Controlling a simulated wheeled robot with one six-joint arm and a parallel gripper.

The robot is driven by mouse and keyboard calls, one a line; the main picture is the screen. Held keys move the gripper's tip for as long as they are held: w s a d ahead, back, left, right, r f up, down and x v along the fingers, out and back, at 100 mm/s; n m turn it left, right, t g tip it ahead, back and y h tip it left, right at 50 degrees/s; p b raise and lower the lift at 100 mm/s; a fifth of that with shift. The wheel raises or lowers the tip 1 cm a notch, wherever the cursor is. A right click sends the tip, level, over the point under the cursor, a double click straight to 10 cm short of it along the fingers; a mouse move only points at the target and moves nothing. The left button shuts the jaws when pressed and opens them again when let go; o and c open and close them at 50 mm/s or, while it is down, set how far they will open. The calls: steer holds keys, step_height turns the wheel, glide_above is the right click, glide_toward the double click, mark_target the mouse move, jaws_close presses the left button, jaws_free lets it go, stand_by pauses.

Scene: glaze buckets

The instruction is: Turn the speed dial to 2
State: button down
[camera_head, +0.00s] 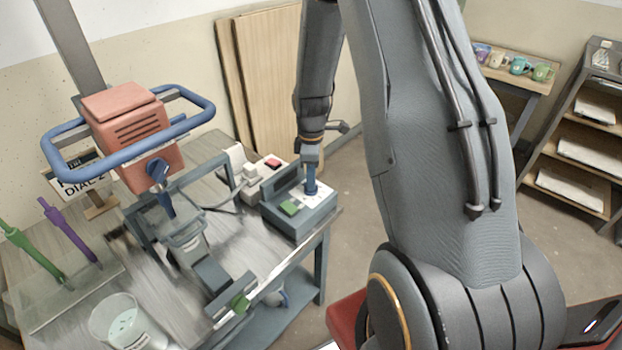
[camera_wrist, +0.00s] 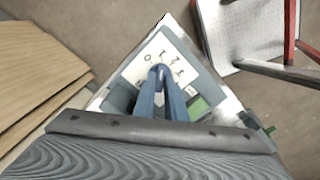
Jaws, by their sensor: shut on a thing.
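The grey control box (camera_head: 305,226) stands at the right end of the workbench, with a white dial plate and a green button (camera_head: 290,208) on top. In the wrist view the dial plate (camera_wrist: 135,72) shows printed marks including 0 to 3 in an arc. My gripper (camera_head: 311,188) points down onto the plate. In the wrist view its blue fingers (camera_wrist: 160,72) are close together at the centre of the arc, shut on the speed dial. The fingers hide the dial, and I cannot tell which number it points to. A sign (camera_head: 82,176) behind the mixer reads DIAL 2.
The mixer (camera_head: 125,130) with its blue handle ring stands left of the box. A clear bucket (camera_head: 125,322) and green and purple paddles (camera_head: 66,228) are on the bench's left. A box with a red switch (camera_head: 272,163) sits behind. Boards (camera_head: 270,75) lean on the wall.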

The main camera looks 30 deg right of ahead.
steer(key=m, duration=0.3)
steer(key=shift+m, duration=2)
steer(key=c, duration=1.8)
jaws_free()
steer(key=shift+r, duration=0.1)
steer(key=shift+r+b, duration=0.7)
steer(key=shift+r, duration=3.15)
